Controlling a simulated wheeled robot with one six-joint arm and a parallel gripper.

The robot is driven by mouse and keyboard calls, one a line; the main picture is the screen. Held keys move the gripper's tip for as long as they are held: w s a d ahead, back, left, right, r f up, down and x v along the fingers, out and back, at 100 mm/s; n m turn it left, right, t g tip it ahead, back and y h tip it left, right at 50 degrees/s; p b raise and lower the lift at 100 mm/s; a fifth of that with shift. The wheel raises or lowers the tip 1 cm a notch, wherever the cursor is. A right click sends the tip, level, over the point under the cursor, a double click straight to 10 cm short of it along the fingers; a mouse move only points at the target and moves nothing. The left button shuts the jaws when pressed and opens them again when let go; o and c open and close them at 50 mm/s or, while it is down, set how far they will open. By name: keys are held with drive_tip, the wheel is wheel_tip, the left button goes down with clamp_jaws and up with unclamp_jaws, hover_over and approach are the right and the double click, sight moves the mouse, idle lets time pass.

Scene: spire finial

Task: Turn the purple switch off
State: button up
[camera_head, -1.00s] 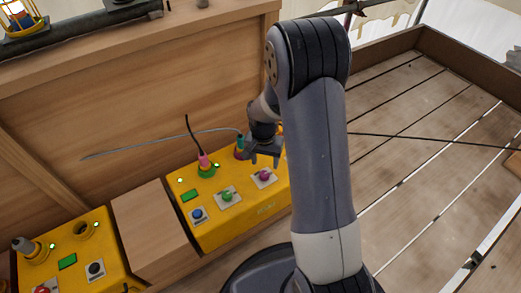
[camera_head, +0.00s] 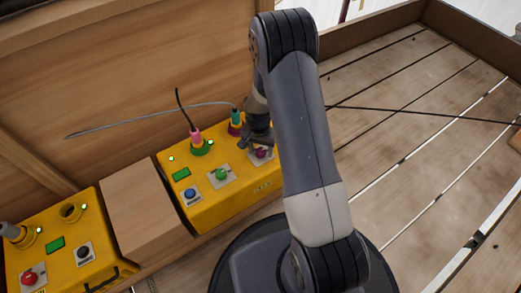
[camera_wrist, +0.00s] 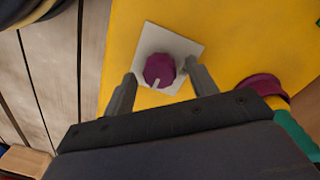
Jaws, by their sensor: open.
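The purple switch (camera_head: 261,153) is a round knob on a pale square plate, at the right end of the top of a yellow box (camera_head: 232,203). In the wrist view the purple switch (camera_wrist: 159,70) has a light mark pointing toward my gripper. My gripper (camera_head: 256,142) is just over the switch in the head view, partly covering its plate. In the wrist view my gripper (camera_wrist: 160,85) is open, with one finger on each side of the knob. I cannot tell whether the fingers touch it.
A green knob (camera_head: 221,175) and a blue button (camera_head: 190,194) sit on the same box. A pink plug (camera_head: 196,136) and a teal plug (camera_head: 235,118) with cables stand behind them. A wooden block (camera_head: 146,207) separates a second yellow box (camera_head: 62,250) at left.

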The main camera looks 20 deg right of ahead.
drive_tip(key=shift+c, duration=0.5)
drive_tip(key=c, duration=0.9)
drive_tip(key=shift+n, duration=0.3)
drive_tip(key=n+p, duration=0.1)
drive_tip(key=n, duration=0.2)
drive_tip(key=shift+n, duration=0.3)
drive_tip(key=n, duration=0.4)
drive_tip(key=shift+n+t+p, duration=0.3)
drive_tip(key=shift+p, duration=0.1)
drive_tip(key=n, duration=0.4)
drive_tip(key=shift+s+p, duration=0.1)
drive_tip(key=shift+p, duration=0.3)
drive_tip(key=shift+n+p, duration=0.35)
drive_tip(key=shift+n, duration=2.15)
